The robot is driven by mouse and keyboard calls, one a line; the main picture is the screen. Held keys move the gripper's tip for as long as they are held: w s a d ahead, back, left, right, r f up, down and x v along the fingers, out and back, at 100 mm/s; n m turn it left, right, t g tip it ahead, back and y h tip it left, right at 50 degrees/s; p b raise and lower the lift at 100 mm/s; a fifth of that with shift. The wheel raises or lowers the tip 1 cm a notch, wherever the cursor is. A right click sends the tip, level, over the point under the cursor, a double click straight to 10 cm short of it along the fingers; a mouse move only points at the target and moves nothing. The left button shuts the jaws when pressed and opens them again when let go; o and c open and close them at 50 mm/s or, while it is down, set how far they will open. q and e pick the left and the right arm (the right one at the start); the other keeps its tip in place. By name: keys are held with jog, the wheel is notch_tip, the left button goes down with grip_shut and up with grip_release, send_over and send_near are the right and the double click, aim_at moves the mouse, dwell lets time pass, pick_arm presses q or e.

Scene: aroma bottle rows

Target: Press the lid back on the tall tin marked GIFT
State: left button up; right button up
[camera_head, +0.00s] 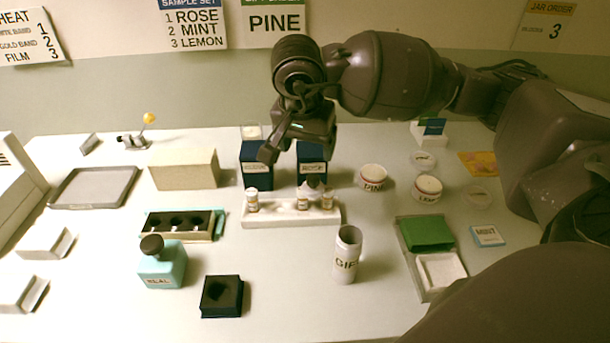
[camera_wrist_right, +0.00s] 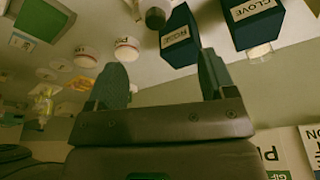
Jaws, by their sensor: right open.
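The tall white tin marked GIFT (camera_head: 347,262) stands upright on the table, right of the middle. Its top looks open, with a grey inside and no lid on it. I cannot tell for sure which thing is its lid; pale flat discs (camera_head: 422,160) and (camera_head: 478,196) lie at the right, near the jars. My right gripper (camera_head: 293,150) is open and empty, high above the table by the two dark blue boxes. Its spread fingers also show in the right wrist view (camera_wrist_right: 163,80), with nothing between them. My left gripper is not in view.
Dark blue boxes (camera_head: 256,174) stand behind a white rack (camera_head: 274,217) of small bottles. PINE (camera_head: 373,182) and LEMON jars (camera_head: 427,194) stand right. A teal bottle (camera_head: 163,272) and black holder (camera_head: 220,308) are front left; a green-and-white tray (camera_head: 409,262) is right of the tin.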

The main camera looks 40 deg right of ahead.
aim_at(313, 178)
jog(key=shift+s, duration=0.15)
jog(key=shift+x, duration=2.8)
jog(key=shift+f, duration=0.1)
jog(key=shift+b+x, duration=0.3)
jog(key=shift+x, duration=2.2)
jog(key=shift+s, duration=0.15)
jog(key=shift+c, duration=0.2)
jog(key=c, duration=0.9)
